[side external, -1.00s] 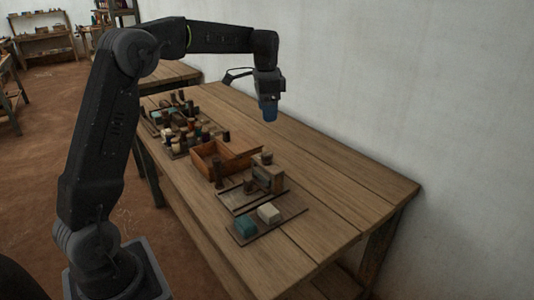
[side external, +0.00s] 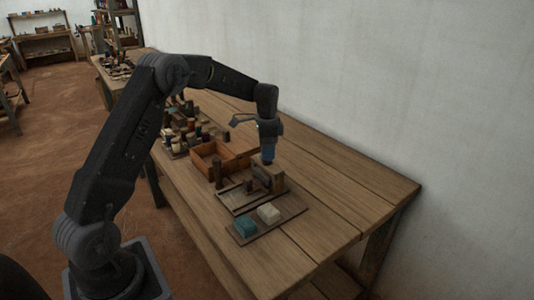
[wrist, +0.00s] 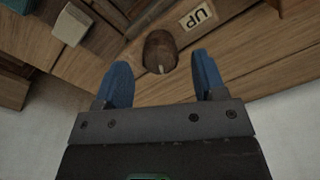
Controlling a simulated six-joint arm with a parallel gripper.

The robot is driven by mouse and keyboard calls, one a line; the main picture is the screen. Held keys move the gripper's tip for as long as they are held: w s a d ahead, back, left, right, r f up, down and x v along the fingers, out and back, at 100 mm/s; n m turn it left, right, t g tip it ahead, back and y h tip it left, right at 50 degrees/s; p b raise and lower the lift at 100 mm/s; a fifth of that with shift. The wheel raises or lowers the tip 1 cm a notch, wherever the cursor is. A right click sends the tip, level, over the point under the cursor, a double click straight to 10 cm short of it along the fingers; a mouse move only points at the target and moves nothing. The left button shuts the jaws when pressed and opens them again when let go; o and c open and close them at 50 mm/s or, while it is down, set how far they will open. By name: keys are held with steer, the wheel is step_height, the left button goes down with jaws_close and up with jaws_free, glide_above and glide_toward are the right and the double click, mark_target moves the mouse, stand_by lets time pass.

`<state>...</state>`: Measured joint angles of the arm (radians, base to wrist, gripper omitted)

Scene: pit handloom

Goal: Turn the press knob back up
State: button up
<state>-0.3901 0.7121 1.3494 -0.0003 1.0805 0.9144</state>
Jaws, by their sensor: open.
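The press (side external: 269,179) is a small wooden block-like stand on the bench. Its dark brown knob (wrist: 160,50) shows in the wrist view, with a pale pointer mark on its edge toward my gripper. A pale label reading "UP" (wrist: 198,15) lies to the upper right of the knob; the mark does not point at it. My gripper (wrist: 160,80) has blue fingertips, spread apart, with the knob just beyond and between them. In the side view my gripper (side external: 267,158) is directly over the press and hides the knob. I cannot tell whether the fingers touch it.
A tray (side external: 242,239) with a teal block (side external: 246,226) and a cream block (side external: 268,213) lies in front of the press. An open wooden box (side external: 211,150) stands behind it, with several spools and bobbins farther back. The bench's right side is clear.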

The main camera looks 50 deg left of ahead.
steer(key=shift+f, duration=0.95)
steer(key=c, duration=0.9)
